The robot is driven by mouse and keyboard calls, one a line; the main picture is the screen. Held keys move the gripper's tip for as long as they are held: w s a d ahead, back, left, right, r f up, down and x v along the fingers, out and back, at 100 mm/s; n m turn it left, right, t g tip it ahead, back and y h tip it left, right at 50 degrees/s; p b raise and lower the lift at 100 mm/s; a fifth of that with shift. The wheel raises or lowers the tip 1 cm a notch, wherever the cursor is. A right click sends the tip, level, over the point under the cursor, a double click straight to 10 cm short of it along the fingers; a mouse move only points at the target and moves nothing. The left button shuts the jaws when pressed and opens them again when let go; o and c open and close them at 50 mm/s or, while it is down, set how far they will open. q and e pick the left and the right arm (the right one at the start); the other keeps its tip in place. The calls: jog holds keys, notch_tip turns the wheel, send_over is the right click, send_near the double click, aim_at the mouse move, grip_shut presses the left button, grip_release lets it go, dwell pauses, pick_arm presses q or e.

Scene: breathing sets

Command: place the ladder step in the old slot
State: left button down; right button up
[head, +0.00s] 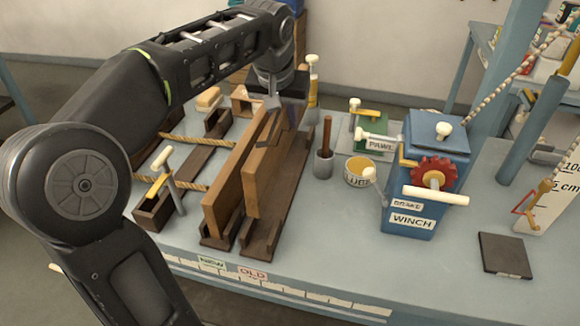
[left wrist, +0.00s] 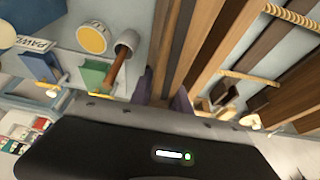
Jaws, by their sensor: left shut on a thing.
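My left gripper (head: 279,110) is shut on a long brown wooden ladder step (head: 267,180), gripped near its far end. The step stands on edge, lengthwise over the dark wooden slot (head: 264,240) behind the OLD label (head: 252,272). Its near end looks a little above the slot floor; I cannot tell whether the far end touches. A similar step (head: 221,205) stands on edge in the slot (head: 217,242) behind the NEW label (head: 211,263), just left of mine. In the left wrist view, the held step (left wrist: 163,50) lies between the fingers (left wrist: 165,92). My right gripper is not in view.
Right of the slots are a grey cup with a brown handle (head: 324,163), a yellow-topped tin (head: 358,180), a green PAWL block (head: 366,137) and a blue winch (head: 418,185). A dark plate (head: 504,255) lies front right. The front middle is clear.

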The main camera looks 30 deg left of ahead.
aim_at(285, 140)
pick_arm(q)
jog(key=shift+s+r, duration=0.15)
jog(key=shift+f, duration=3.15)
jog(key=shift+f, duration=1.85)
jog(key=shift+f, duration=0.2)
jog(key=c, duration=1.2)
grip_release()
jog(key=shift+c, duration=0.2)
